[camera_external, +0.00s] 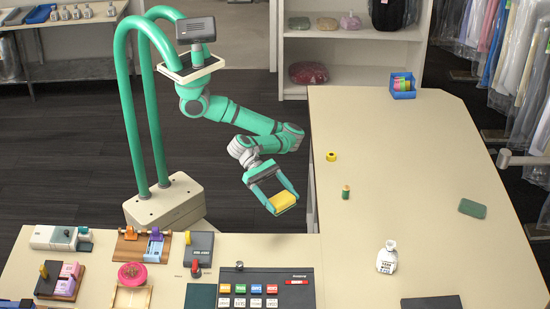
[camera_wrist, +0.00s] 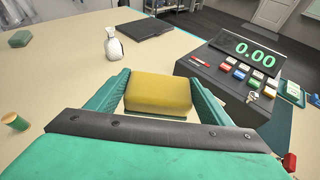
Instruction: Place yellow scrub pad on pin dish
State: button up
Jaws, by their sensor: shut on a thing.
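My gripper (camera_external: 284,201) is shut on the yellow scrub pad (camera_external: 282,202), in the gap between the two counters. In the wrist view the pad (camera_wrist: 158,92) is a rounded yellow block between the green fingers, and it appears clear of any surface. A round pink-red item (camera_external: 132,273) sits on the front counter at the left, just behind a small tan tray (camera_external: 130,299). It may be the pin dish, but I cannot tell for sure. It is not visible in the wrist view.
A black cash register (camera_external: 265,290) is on the front counter. The right counter holds a white bottle (camera_external: 387,258), a green block (camera_external: 472,208), a green spool (camera_external: 346,192), a yellow roll (camera_external: 331,156) and a blue bin (camera_external: 403,86). Much of that counter is bare.

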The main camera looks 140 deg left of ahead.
jog(key=s+d+r+m+g+h, duration=0.15)
jog(key=s+d, duration=0.35)
jog(key=d, duration=0.8)
jog(key=s+d+m+h, duration=0.3)
jog(key=s+d, duration=0.2)
jog(key=d, duration=0.7)
jog(key=s+d+r+m+g+h, duration=0.2)
jog(key=s+d+m+g+h, duration=0.15)
jog(key=s+d, duration=1.45)
send_over(125, 274)
jog(key=a, duration=0.1)
jog(key=shift+t, duration=0.3)
jog(key=f, duration=0.9)
jog(key=shift+s, duration=0.3)
jog(key=shift+w+d+f, duration=0.3)
jog(key=shift+d+f, duration=0.05)
jog(key=shift+f, duration=0.3)
jog(key=shift+d+f, duration=0.1)
jog(key=shift+f, duration=1.45)
jog(key=shift+f, duration=0.1)
